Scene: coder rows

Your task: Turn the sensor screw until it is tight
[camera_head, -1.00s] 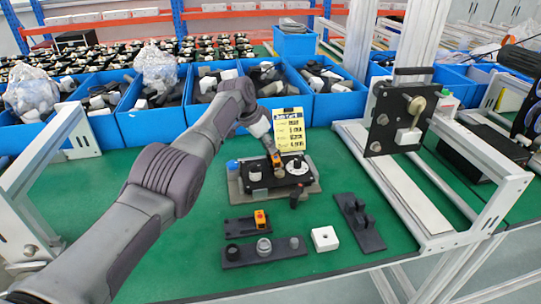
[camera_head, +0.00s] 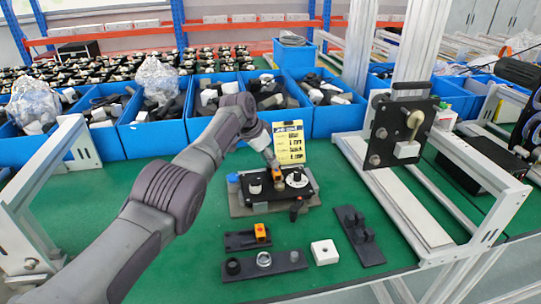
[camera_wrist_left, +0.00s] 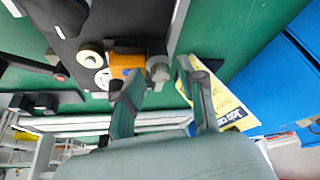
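A black sensor fixture (camera_head: 246,200) sits on a grey base plate on the green table. It carries an orange sensor block (camera_head: 279,175) and pale round parts. My left gripper (camera_head: 274,163) comes down at the fixture's back edge, beside the orange block. In the left wrist view its two fingers (camera_wrist_left: 160,82) are open. A grey round knob (camera_wrist_left: 159,68), perhaps the sensor screw, shows just past the gap between the fingertips. It is beside the orange block (camera_wrist_left: 125,62). I cannot tell whether the fingers touch the knob. My right gripper is not in view.
A yellow instruction card (camera_head: 289,142) stands right behind the fixture. Blue bins (camera_head: 160,138) line the table's back. In front lie a second orange sensor (camera_head: 261,231), a white block (camera_head: 324,252) and black holders (camera_head: 359,237). A metal frame (camera_head: 400,195) stands at right.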

